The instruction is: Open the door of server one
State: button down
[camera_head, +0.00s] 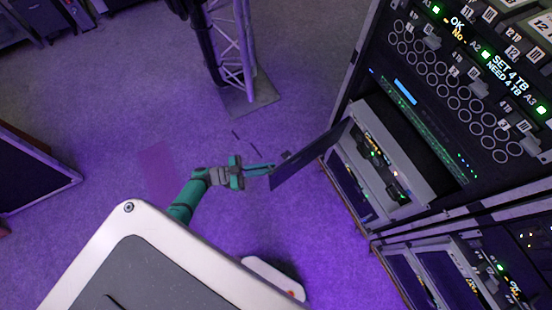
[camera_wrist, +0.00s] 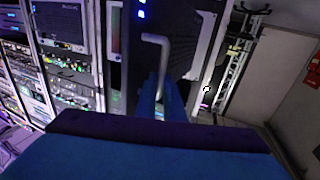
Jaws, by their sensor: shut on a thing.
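The server door (camera_head: 309,156) is a dark flat panel. It stands swung out from the lower bay (camera_head: 415,183) of the rack in the head view, and the bay's inside shows. My gripper (camera_head: 272,169) is at the door's outer edge, left of the rack. In the wrist view a light grey bent handle (camera_wrist: 164,52) runs down between the blue fingers of my gripper (camera_wrist: 160,95), and they are shut on it. The dark door face (camera_wrist: 188,45) is behind the handle. Where the fingers meet the handle is partly hidden.
The tall rack (camera_head: 455,85) with lit displays fills the right side. A second rack section (camera_head: 440,275) stands below it. A truss post on a square base plate (camera_head: 250,96) stands behind the door. Purple floor (camera_head: 110,130) lies clear to the left.

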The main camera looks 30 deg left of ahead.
jog(key=shift+w+a+g, duration=0.3)
jog(key=shift+w+a, duration=0.15)
jog(key=shift+a, duration=0.15)
jog(key=c, duration=1.9)
grip_release()
jog(key=shift+a, duration=0.1)
jog(key=shift+s, duration=0.1)
